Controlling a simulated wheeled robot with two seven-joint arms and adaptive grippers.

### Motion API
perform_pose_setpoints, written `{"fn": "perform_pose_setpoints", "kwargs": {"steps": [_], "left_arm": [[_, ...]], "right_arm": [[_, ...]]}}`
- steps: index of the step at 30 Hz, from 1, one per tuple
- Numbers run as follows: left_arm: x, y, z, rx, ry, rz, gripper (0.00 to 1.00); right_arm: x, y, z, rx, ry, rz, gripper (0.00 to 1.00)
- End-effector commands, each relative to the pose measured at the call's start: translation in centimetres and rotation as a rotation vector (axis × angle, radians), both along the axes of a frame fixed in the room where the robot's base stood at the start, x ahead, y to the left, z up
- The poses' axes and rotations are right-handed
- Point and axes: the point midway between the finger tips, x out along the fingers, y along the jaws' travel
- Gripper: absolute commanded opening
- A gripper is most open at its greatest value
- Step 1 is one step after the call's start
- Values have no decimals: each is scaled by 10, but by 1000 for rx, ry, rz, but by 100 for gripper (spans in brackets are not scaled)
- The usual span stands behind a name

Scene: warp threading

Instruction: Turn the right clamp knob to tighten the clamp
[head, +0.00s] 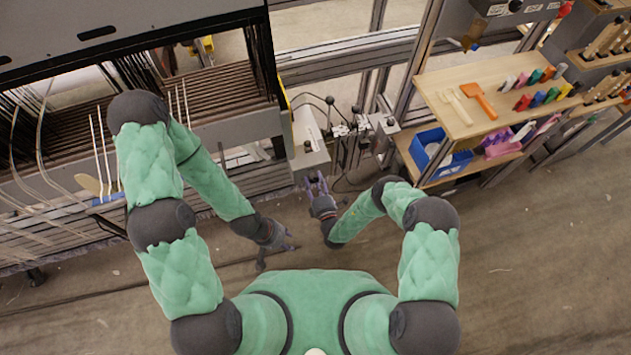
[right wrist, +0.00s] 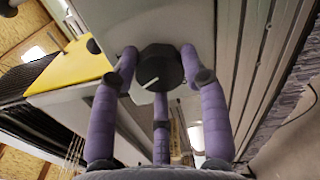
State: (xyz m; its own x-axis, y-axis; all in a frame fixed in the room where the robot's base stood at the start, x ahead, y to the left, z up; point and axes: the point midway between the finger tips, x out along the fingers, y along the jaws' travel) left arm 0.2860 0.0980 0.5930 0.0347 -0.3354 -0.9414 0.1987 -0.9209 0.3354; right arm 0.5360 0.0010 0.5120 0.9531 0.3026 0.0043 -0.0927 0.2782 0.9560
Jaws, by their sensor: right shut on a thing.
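The right clamp knob (right wrist: 160,64) is a dark, faceted knob with a white pointer line, seen in the right wrist view on the underside of a grey panel (right wrist: 116,26). The pointer line slants toward the lower left. My right gripper (right wrist: 158,72) has purple fingers, one on each side of the knob and a third below it; it is shut on the knob. In the head view my right gripper (head: 316,181) is at the front edge of the grey panel, and the knob cannot be made out there. My left gripper (head: 277,250) hangs empty below and left, its fingers spread.
A loom with dark slats (head: 215,95) and hanging threads stands at the left. Small levers (head: 340,125) sit right of the panel. A wooden shelf (head: 450,115) with coloured tools and a blue bin (head: 430,148) stands at the right. The floor around is clear.

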Motion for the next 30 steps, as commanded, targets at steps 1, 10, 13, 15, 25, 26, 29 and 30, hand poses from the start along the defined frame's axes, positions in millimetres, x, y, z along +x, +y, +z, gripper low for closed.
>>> {"fn": "perform_pose_setpoints", "kwargs": {"steps": [1,10,13,15,25,26,29,30], "left_arm": [[0,0,0,0,0,0,40],[0,0,2,0,0,0,40],[0,0,2,0,0,0,40],[0,0,2,0,0,0,40],[0,0,3,0,0,0,40],[0,0,3,0,0,0,40],[0,0,3,0,0,0,40],[0,0,3,0,0,0,40]], "right_arm": [[-6,4,-5,42,31,11,12],[-7,6,-4,275,107,15,12],[-7,7,-3,334,126,17,12],[-7,7,-3,369,138,18,12],[-8,8,-3,457,166,21,12],[-8,8,-2,460,167,21,12],[-8,9,-2,466,170,22,12],[-8,9,-2,467,170,22,12]]}}
